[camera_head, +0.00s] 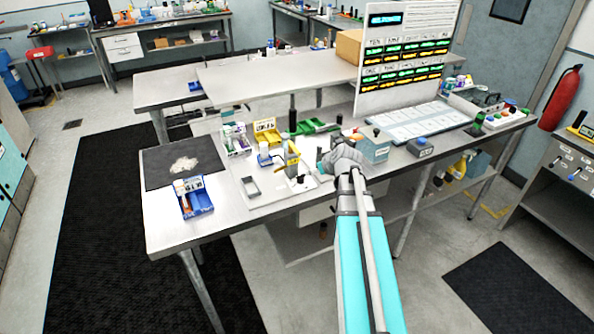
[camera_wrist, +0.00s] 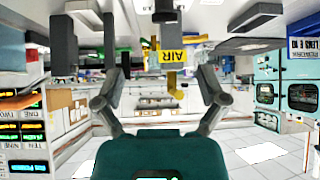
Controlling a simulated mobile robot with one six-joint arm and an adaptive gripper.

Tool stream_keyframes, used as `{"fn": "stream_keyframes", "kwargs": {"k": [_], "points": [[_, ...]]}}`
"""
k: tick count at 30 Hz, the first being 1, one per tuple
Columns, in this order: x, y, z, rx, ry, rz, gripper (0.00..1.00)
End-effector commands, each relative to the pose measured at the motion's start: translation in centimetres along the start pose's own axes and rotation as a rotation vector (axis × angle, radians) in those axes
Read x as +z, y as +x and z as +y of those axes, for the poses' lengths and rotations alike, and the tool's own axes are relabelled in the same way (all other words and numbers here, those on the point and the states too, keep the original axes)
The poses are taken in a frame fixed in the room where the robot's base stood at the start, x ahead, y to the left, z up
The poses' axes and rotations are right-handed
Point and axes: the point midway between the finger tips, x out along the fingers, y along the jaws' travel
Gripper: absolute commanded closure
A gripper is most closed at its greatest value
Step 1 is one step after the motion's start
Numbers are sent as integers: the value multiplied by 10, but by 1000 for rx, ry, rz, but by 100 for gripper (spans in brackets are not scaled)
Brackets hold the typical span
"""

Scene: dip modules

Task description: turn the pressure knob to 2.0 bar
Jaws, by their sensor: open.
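My gripper (camera_head: 343,158) is above the front part of the workbench in the head view, at the end of my arm. In the wrist view, its fingers (camera_wrist: 158,72) are spread apart with nothing held between them. A yellow label reading AIR (camera_wrist: 170,60) shows between and beyond the fingers, below a dark block (camera_wrist: 165,12). I cannot make out the pressure knob for certain, nor read any pressure scale. A yellow upright part (camera_head: 291,154) stands left of the gripper in the head view; I cannot tell whether it carries the AIR label.
A blue-grey box (camera_head: 376,151) with a dark top piece stands close right of my gripper. A grey box with a blue button (camera_head: 420,148) is farther right. Green trays (camera_head: 312,127) lie behind. A blue bin (camera_head: 197,198) and dark mat (camera_head: 165,165) are at the left.

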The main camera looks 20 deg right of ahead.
Motion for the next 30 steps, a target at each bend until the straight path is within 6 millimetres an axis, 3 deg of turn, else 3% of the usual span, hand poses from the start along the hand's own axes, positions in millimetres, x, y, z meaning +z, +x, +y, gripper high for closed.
{"fn": "stream_keyframes", "kwargs": {"k": [14, 30], "points": [[-4, 11, -15, -17, -16, -2, 9], [-3, 61, -17, -19, -19, -2, 9]]}}
